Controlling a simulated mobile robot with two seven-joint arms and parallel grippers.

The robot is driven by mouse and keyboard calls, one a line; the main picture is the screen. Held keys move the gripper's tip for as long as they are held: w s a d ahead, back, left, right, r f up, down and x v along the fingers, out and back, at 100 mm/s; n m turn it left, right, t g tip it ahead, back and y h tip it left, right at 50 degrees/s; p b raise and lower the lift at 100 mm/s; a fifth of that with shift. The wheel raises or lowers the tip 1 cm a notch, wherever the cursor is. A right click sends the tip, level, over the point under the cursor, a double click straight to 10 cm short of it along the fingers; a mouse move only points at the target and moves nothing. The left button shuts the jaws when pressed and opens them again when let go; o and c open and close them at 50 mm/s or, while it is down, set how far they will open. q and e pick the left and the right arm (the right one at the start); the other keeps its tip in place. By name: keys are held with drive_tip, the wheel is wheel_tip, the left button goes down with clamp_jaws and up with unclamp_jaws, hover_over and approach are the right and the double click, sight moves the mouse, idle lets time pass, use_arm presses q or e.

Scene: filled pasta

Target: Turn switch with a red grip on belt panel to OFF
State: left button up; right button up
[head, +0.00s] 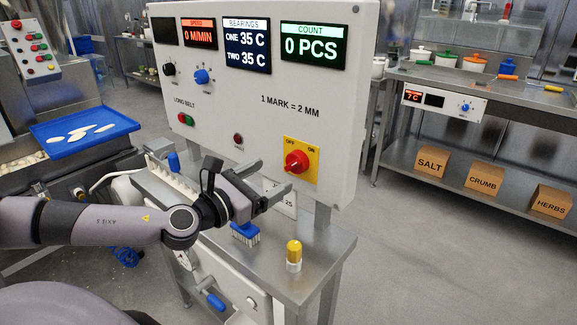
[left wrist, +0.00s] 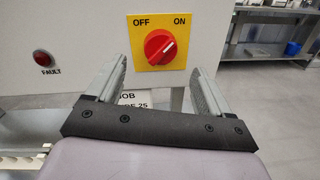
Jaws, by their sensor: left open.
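The switch with a red grip (head: 297,162) sits on a yellow plate (head: 302,173) at the lower right of the white belt panel (head: 330,95). In the left wrist view the red grip (left wrist: 159,46) has its white mark pointing up and right, toward the ON label; OFF is at the upper left. My left gripper (head: 274,177) is open and empty, in front of the panel, lower than the switch. In the left wrist view its fingertips (left wrist: 159,68) frame the space just below the plate, one on each side. My right gripper is not in view.
A steel stand (head: 325,248) below the panel holds a blue brush (head: 245,233) and a yellow-capped bottle (head: 294,254). A red fault lamp (head: 238,138) is left of the switch. Displays read 0 M/MIN and 0 PCS. The floor (head: 430,240) at right is clear.

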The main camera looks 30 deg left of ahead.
sight(290, 165)
use_arm(q)
drive_tip(key=w, duration=0.2)
drive_tip(key=w+p, duration=0.1)
drive_tip(key=w, duration=0.2)
drive_tip(key=shift+w+d+p, duration=0.3)
drive_tip(key=shift+d, duration=0.1)
drive_tip(key=shift+w+d, duration=0.15)
drive_tip(key=shift+w, duration=0.45)
drive_tip(key=shift+c, duration=0.3)
drive_tip(key=c, duration=1)
